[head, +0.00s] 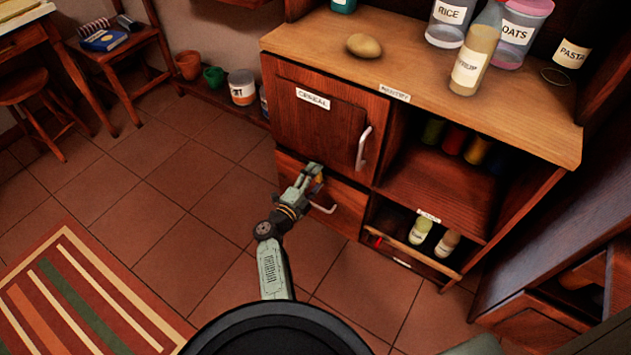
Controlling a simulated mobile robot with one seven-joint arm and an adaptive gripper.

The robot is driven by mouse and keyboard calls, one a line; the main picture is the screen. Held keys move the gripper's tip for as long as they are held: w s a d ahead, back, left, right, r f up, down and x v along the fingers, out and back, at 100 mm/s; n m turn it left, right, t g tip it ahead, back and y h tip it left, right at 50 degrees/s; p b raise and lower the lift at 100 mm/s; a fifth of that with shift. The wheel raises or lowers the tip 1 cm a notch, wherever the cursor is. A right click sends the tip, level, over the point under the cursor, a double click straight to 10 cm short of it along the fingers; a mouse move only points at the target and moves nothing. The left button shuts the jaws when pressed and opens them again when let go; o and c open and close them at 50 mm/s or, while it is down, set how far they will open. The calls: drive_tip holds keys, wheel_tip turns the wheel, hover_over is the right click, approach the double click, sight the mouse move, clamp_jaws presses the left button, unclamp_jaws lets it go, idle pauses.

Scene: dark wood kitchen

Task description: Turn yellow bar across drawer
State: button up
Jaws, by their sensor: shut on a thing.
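The drawer (345,198) is a dark reddish wood front below the cabinet door labelled CEREAL, with a pale handle (326,209). It looks closed. My gripper (316,178) is in front of the drawer's upper part, above and left of the handle. It is shut on a small yellow piece (319,185), which looks like the yellow bar. Only a bit of the bar shows between and beside the fingers, so its angle across the drawer is hard to tell.
The cereal door (318,122) above is closed, with a pale handle (364,147). Open shelves to the right hold several jars and bottles. The counter (400,75) carries a rounded tan object (364,46) and containers. The tiled floor (190,200) to the left is clear up to a striped rug (75,300).

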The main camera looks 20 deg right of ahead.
sight(321, 150)
drive_tip(key=shift+a+f+m+b, duration=0.1)
drive_tip(key=shift+m+b, duration=0.3)
drive_tip(key=shift+m, duration=0.7)
drive_tip(key=shift+w, duration=0.1)
drive_tip(key=o, duration=1.2)
drive_tip(key=shift+c, duration=0.2)
wheel_tip(321, 150, up, 10)
drive_tip(key=shift+r, duration=0.15)
